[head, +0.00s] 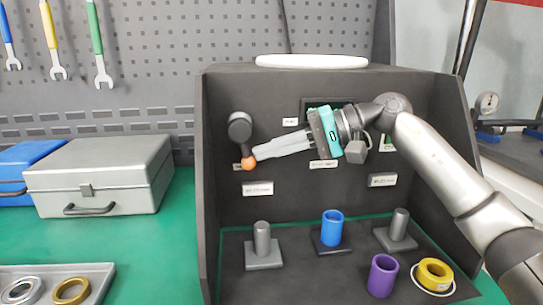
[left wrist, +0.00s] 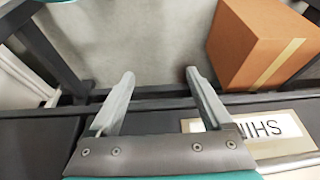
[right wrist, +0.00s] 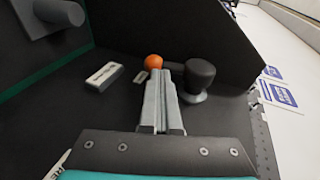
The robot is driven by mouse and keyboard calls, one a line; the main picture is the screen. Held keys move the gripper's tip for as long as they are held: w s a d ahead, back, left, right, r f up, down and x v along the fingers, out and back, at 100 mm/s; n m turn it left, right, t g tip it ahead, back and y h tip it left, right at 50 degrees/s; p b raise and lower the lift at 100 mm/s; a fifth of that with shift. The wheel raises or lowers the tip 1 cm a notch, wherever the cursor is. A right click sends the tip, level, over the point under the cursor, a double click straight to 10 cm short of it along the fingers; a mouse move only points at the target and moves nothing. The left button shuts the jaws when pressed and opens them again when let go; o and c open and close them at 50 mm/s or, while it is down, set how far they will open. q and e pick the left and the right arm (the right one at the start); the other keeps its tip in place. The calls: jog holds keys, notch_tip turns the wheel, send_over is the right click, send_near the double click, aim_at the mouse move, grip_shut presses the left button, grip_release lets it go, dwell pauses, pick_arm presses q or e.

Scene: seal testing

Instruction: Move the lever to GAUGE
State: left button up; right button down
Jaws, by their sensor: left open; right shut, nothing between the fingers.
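The lever (head: 240,127) is on the dark back panel of the test booth, with a round black hub and an orange ball at its lower end (head: 248,162). The ball hangs below the hub, slightly right. My right gripper (head: 256,154) is shut and empty, its fingertips at the ball's right side, touching or very close. In the right wrist view the orange ball (right wrist: 155,61) is just past the fingertips, and the black hub (right wrist: 198,80) is right of them. A small label beside the ball is too small to read. My left gripper (left wrist: 157,76) is open and empty.
Below stand grey posts (head: 262,240), a blue cylinder (head: 332,228), a purple cylinder (head: 382,276) and a yellow ring (head: 434,273). The booth's side wall (head: 208,190) is left of the lever. A cardboard box (left wrist: 262,45) is near my left gripper.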

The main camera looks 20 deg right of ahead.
pick_arm(q)
jog(key=shift+w+d+r+t+b, duration=0.2)
jog(key=shift+r+t+b, duration=0.15)
jog(key=shift+r, duration=0.2)
jog(key=shift+w+d+r+t+b, duration=0.15)
jog(key=shift+r+t+b, duration=0.15)
jog(key=shift+r, duration=0.2)
pick_arm(e)
jog(key=shift+w+a+f, duration=0.1)
jog(key=shift+a+f, duration=0.35)
jog(key=shift+f, duration=0.05)
pick_arm(q)
jog(key=shift+r, duration=0.1)
jog(key=shift+g, duration=0.75)
jog(key=f, duration=0.1)
jog(key=f+p, duration=0.2)
jog(key=f, duration=0.1)
jog(key=shift+s+a, duration=0.35)
jog(key=shift+s, duration=0.05)
pick_arm(e)
jog(key=v, duration=1.5)
jog(key=shift+d, duration=0.1)
